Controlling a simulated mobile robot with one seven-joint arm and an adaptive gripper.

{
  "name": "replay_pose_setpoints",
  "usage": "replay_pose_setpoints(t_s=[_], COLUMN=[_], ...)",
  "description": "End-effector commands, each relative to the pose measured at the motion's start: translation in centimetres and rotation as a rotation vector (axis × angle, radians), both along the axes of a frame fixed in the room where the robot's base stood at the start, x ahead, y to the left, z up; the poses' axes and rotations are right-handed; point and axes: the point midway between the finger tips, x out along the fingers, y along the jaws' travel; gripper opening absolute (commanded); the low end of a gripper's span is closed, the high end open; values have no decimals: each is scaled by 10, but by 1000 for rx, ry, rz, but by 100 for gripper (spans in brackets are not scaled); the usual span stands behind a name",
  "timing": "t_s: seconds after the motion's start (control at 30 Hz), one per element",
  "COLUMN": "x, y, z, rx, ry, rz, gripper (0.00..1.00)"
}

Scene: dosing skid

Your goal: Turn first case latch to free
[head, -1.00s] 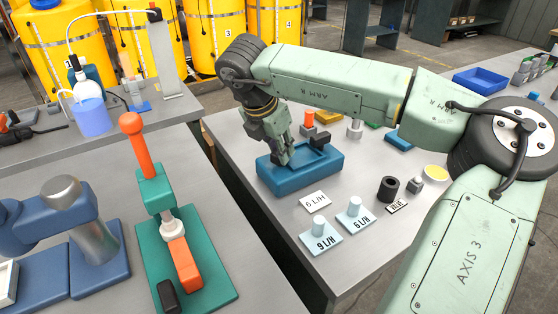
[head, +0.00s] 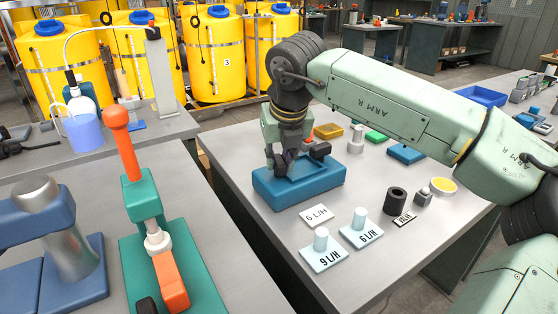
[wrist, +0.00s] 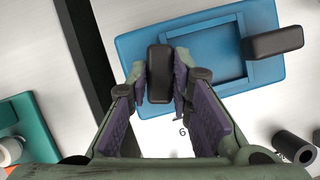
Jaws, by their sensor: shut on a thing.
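The blue case (head: 325,182) lies on the metal table, with a sunken rectangular middle; it also shows in the wrist view (wrist: 213,17). My gripper (head: 280,163) reaches down to the case's left end. In the wrist view its two purple-padded fingers (wrist: 160,88) are shut on a black latch (wrist: 158,72) on the left rim. This latch lies lengthwise along that rim. A second black latch (wrist: 274,43) sits at the right rim, crosswise to the first and sticking out past the edge. It shows in the head view too (head: 320,149).
A 6 L/H card (head: 320,215), two labelled blocks with pale pegs (head: 321,252) and a black cylinder (head: 396,200) stand in front of the case. Yellow, green and blue trays lie behind. A gap separates this table from the left bench with a green-and-orange lever fixture (head: 146,205).

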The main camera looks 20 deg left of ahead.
Motion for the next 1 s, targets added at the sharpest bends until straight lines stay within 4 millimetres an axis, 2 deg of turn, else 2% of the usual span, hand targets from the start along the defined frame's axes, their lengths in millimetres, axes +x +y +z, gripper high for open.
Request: replay_pose_setpoints(t_s=[0.43, 1.0], x=[1, 1], y=[-1, -1], z=[1, 0], rx=[1, -1], ry=[-1, -1], rz=[253, 303], gripper=[0, 0])
